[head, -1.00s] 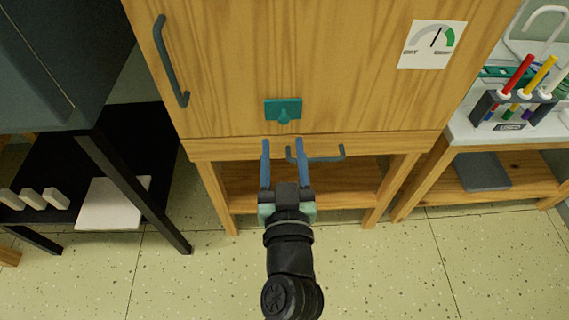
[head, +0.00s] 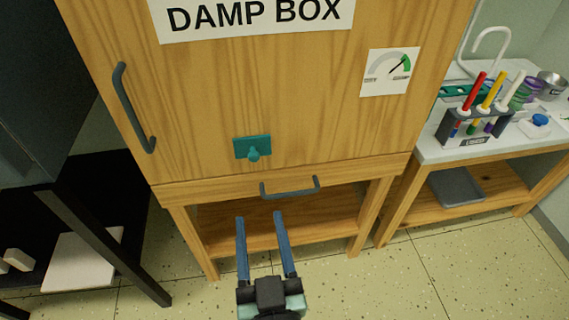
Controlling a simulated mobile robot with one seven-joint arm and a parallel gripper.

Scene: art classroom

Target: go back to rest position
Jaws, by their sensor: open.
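My gripper (head: 260,217) is in the lower middle of the head view. Its two blue fingers are spread apart with nothing between them. It points at the front of the wooden cabinet labelled DAMP BOX (head: 300,100), below the grey drawer handle (head: 290,187), and looks apart from it. The cabinet door and the drawer look shut.
The cabinet has a vertical handle (head: 133,107), a teal knob (head: 253,148) and a dial card (head: 390,71). A black shelf unit (head: 105,245) stands at left. A sink counter (head: 435,148) with a marker rack (head: 480,125) stands at right. Speckled floor (head: 390,275) is clear in front.

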